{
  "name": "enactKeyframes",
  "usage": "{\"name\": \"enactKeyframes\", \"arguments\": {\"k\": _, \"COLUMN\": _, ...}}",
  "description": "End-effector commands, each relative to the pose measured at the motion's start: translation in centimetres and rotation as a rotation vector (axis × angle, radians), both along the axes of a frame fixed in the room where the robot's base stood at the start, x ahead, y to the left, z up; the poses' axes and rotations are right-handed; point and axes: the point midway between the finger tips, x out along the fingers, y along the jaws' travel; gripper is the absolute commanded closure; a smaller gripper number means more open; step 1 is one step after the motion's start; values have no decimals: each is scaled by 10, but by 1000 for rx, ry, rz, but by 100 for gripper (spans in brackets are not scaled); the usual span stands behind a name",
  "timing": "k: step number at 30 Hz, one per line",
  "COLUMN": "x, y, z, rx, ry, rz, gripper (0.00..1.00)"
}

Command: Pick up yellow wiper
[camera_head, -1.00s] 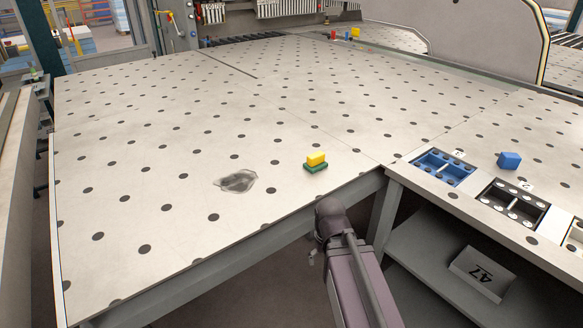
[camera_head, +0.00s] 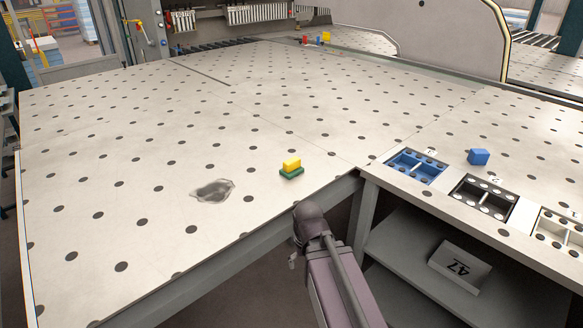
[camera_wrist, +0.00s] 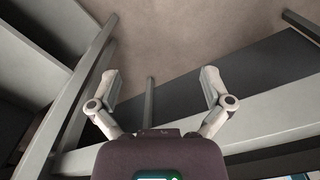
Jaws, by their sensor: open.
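The yellow wiper (camera_head: 291,163) is a small yellow block with a green base (camera_head: 291,173). It sits on the perforated table near the front edge, right of a dark smudge (camera_head: 212,190). My arm shows below the table's front edge in the head view, and the gripper itself cannot be made out there. In the wrist view my gripper (camera_wrist: 162,82) is open and empty, with its two fingers wide apart. The wiper does not show in the wrist view.
A box marked 47 (camera_head: 460,267) stands on the shelf below. The table around the wiper is clear.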

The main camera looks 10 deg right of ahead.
Motion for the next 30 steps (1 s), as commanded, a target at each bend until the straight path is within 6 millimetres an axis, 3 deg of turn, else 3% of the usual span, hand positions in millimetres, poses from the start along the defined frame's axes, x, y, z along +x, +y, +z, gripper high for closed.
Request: {"name": "enactKeyframes", "arguments": {"k": 30, "x": 16, "y": 0, "z": 176, "rx": 0, "ry": -37, "rz": 1, "gripper": 0}}
